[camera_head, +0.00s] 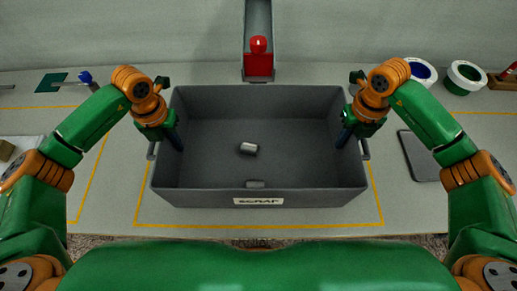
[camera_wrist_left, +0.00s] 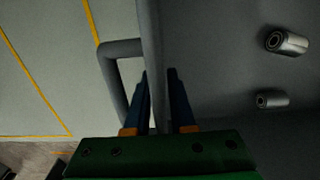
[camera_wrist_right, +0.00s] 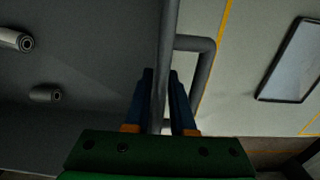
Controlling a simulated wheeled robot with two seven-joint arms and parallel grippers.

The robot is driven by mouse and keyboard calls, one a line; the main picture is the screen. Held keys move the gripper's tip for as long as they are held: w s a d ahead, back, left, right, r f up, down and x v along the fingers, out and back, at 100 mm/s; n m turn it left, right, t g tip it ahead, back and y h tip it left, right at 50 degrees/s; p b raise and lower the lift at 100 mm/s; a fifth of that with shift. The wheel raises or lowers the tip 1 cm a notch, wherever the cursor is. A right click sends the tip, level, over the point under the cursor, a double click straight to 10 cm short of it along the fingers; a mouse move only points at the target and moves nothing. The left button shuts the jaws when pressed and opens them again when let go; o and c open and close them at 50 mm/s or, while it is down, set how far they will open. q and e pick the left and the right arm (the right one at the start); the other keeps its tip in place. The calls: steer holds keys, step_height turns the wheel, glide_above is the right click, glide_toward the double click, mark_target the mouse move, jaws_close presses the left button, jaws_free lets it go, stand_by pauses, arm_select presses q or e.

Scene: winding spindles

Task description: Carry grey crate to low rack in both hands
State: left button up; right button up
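The grey crate (camera_head: 258,175), labelled SCRAP, stands on the table in the middle of the head view. Two small grey spools lie in it, one near the middle (camera_head: 249,148) and one by the front wall (camera_head: 255,184). My left gripper (camera_head: 173,138) is shut on its left wall, fingers either side of the rim beside the handle (camera_wrist_left: 122,48). My right gripper (camera_head: 345,137) is shut on its right wall the same way, beside the other handle (camera_wrist_right: 195,43). No low rack is in view.
Yellow lines (camera_head: 260,226) frame the crate's place on the table. A grey channel with a red block (camera_head: 258,64) stands behind the crate. A dark-edged tray (camera_head: 423,155) lies to the right; white rolls (camera_head: 464,76) stand at the back right.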

arm_select(q)
jaws_close()
arm_select(e)
jaws_close()
arm_select(q)
steer(key=shift+r, duration=0.1)
arm_select(e)
steer(key=shift+r, duration=0.1)
stand_by(0.8)
